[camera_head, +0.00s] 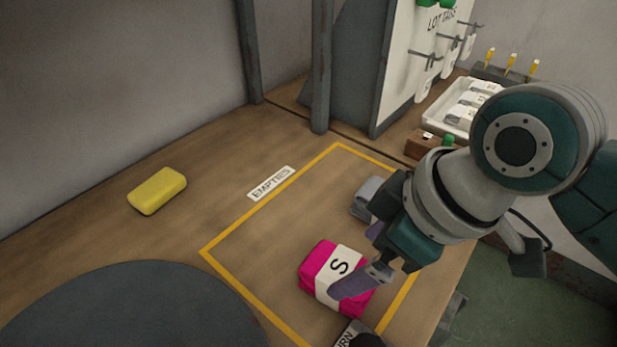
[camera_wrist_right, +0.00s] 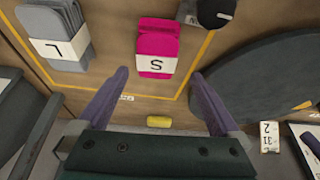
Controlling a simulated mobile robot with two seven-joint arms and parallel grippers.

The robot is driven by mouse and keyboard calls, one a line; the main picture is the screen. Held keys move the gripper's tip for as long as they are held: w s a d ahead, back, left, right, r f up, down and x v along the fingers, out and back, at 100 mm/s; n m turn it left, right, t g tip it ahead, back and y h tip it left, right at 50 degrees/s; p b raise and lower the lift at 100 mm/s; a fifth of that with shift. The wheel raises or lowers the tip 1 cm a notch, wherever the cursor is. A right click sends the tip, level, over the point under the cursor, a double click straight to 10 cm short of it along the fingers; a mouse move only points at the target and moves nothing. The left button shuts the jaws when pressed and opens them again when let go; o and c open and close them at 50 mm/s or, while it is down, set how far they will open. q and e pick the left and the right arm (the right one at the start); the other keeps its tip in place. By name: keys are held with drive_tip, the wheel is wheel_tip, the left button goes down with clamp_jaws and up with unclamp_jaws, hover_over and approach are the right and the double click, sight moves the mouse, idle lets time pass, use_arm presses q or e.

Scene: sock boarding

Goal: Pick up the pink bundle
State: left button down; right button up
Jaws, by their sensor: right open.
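The pink bundle (camera_head: 316,264) lies on the wooden table inside a yellow outlined area, with a white band marked S around it. My right gripper (camera_head: 362,258) is above the bundle's right side in the head view, and one finger covers part of it. In the right wrist view the pink bundle (camera_wrist_right: 157,42) appears beyond and between the two spread fingers of the right gripper (camera_wrist_right: 162,84). The right gripper is open and empty. My left gripper is not in view.
A grey bundle marked L (camera_wrist_right: 58,35) lies beside the pink one. A black knob (camera_wrist_right: 215,12) is on its other side. A yellow block (camera_head: 157,191) lies left of the EMPTIES label (camera_head: 271,183). A white tray (camera_head: 432,117) stands at the back right.

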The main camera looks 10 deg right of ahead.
sight(348, 271)
drive_tip(key=b+x, duration=0.1)
drive_tip(key=x, duration=0.2)
drive_tip(key=shift+w+a+f, duration=0.1)
drive_tip(key=shift+f, duration=0.2)
drive_tip(key=b+x, duration=0.1)
drive_tip(key=x, duration=0.1)
drive_tip(key=d+x, duration=0.1)
drive_tip(key=x, duration=0.1)
drive_tip(key=shift+a+f+b, duration=0.1)
drive_tip(key=shift+f+b, duration=0.25)
drive_tip(key=shift+f, duration=0.1)
drive_tip(key=shift+w+a+f, duration=0.1)
drive_tip(key=shift+a+f, duration=0.05)
drive_tip(key=shift+f, duration=0.2)
drive_tip(key=c, duration=1.3)
